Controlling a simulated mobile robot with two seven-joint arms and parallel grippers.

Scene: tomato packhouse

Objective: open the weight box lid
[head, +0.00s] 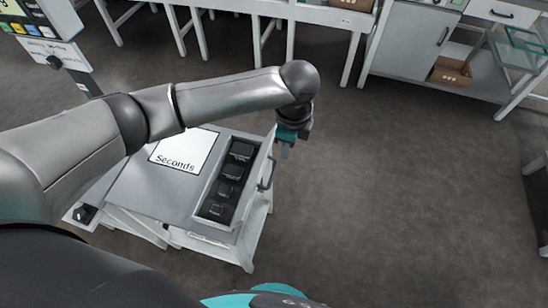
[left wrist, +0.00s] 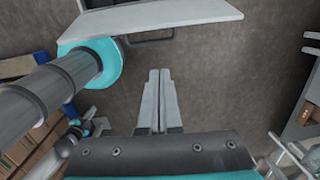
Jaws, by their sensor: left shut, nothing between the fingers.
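The weight box (head: 206,208) is a long grey-framed box at the right end of a grey worktop in the head view. Several dark blocks with small labels show in a row inside its frame. My right gripper is in neither view.
A white sheet marked "Seconds" (head: 184,150) lies on the worktop left of the box. A dark bar handle (head: 267,175) sticks out at the worktop's right side. White tables (head: 325,14) and a grey cabinet (head: 415,42) stand behind.

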